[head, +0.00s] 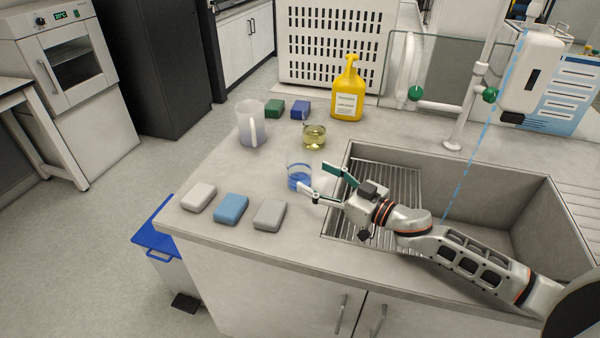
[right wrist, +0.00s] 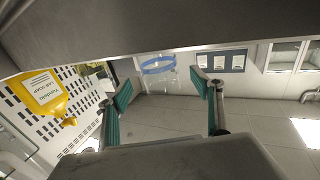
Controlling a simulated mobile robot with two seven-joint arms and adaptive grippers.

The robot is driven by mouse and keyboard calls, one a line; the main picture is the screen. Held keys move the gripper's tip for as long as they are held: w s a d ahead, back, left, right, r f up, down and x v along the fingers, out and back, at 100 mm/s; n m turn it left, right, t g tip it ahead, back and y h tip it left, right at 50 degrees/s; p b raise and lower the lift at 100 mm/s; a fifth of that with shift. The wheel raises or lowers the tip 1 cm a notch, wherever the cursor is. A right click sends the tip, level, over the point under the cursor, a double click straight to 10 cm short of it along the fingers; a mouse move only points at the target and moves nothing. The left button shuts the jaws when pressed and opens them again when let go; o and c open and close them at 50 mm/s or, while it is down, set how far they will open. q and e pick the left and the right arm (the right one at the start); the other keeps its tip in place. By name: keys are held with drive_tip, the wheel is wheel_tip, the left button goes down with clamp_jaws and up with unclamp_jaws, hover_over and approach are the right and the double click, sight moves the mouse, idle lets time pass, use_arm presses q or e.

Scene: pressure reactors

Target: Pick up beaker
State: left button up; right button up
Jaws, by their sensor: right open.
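A small clear glass beaker with blue liquid (head: 298,180) stands on the counter left of the sink. A second beaker with yellow liquid (head: 314,138) stands farther back. My right gripper (head: 318,181) is open beside the blue beaker, reaching from the right over the sink's edge, its fingers spread toward the glass. In the right wrist view, the open fingers (right wrist: 163,98) frame a clear beaker with a blue band (right wrist: 158,66), ahead of the fingertips. The fingers look empty; exact contact with the glass cannot be told. My left gripper is out of view.
The sink (head: 470,190) with a drain rack lies under my right arm. A frosted jug (head: 244,130), green and blue blocks and a yellow soap bottle (head: 348,100) stand behind. White, blue (head: 231,208) and grey blocks lie near the counter's front left edge.

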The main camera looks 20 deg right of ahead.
sight(309, 173)
drive_tip(key=x, duration=0.5)
drive_tip(key=c, duration=1.2)
